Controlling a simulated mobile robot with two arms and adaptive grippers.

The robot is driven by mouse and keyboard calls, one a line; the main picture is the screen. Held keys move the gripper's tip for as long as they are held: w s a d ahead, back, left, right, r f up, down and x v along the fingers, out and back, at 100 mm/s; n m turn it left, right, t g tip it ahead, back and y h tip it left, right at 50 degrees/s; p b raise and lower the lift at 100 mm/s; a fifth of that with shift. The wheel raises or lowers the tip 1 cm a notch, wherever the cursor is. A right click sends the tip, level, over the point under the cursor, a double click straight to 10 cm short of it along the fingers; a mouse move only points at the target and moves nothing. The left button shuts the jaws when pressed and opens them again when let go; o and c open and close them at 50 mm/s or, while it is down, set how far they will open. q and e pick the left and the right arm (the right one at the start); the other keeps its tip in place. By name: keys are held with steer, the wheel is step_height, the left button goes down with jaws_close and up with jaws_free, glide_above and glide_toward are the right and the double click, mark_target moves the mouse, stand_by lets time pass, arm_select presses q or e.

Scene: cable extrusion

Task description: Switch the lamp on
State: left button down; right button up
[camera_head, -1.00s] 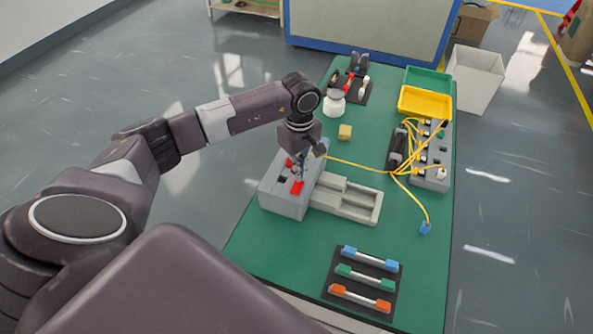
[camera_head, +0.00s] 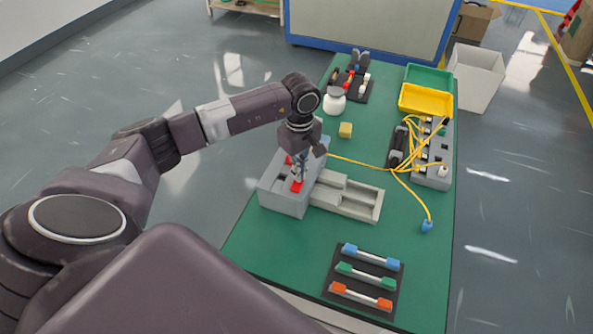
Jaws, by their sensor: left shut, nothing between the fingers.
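A grey box (camera_head: 280,197) with red parts on its top stands at the left edge of the green table. My left gripper (camera_head: 298,178) points down over this box, shut and empty. Its fingertips are at a red part (camera_head: 296,187) near the front of the box top; I cannot tell whether they touch it. Another red part (camera_head: 288,160) shows just behind and left of the fingers. A white rounded object with a grey top (camera_head: 334,102), possibly the lamp, stands farther back; I cannot tell whether it is lit. My right gripper is not in view.
A grey stepped tray (camera_head: 350,198) adjoins the box on the right. Yellow cables (camera_head: 405,170) run from a grey socket block (camera_head: 432,175). A dark rack with coloured-end rods (camera_head: 362,280) lies in front.

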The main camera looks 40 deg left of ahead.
arm_select(q)
steer(key=shift+f+b, duration=0.35)
steer(key=shift+f, duration=0.05)
steer(key=shift+r, duration=0.15)
steer(key=shift+r+p, duration=1.85)
steer(key=shift+r, duration=1.55)
